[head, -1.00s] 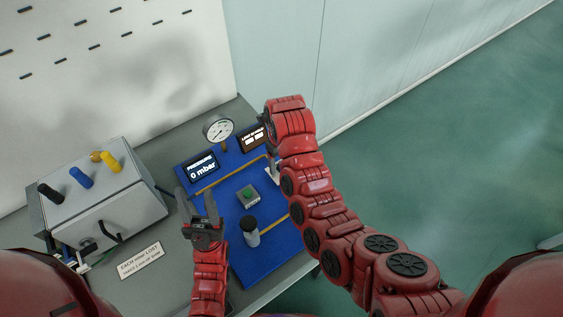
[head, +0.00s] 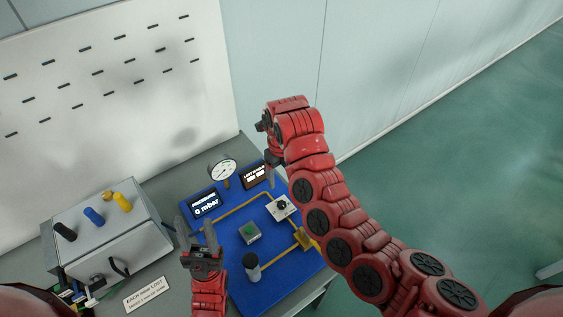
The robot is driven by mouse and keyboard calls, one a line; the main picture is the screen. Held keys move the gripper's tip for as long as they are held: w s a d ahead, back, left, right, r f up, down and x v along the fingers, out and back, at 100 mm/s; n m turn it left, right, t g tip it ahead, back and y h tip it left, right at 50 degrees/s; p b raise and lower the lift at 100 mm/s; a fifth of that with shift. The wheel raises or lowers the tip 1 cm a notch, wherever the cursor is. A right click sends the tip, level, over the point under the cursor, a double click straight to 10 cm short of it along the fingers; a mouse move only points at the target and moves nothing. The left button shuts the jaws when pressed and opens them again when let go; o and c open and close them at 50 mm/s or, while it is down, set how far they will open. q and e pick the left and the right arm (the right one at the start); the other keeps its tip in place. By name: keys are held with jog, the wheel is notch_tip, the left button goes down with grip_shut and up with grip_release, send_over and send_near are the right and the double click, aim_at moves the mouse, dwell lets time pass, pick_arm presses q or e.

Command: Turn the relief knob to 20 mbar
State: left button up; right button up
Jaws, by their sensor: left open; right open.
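A small black knob on a white dial plate (head: 282,207) sits on the right part of the blue panel (head: 262,292); its markings are too small to read, and I cannot tell for sure that it is the relief knob. The pressure display (head: 205,206) reads 0 mbar. A round white gauge (head: 222,170) stands behind it. My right gripper (head: 270,174) is open above the panel's back right, behind the dial plate and apart from it, its fingers partly hidden. My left gripper (head: 197,228) is open and empty over the panel's left edge.
A green button on a grey box (head: 250,232), a black-topped cylinder (head: 251,266) and a brass fitting (head: 307,239) on yellow piping stand on the panel. A second display (head: 256,177) is at the back. A grey box with colored posts (head: 115,240) stands left.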

jog(key=shift+r+p, duration=0.3)
jog(key=shift+r, duration=1.55)
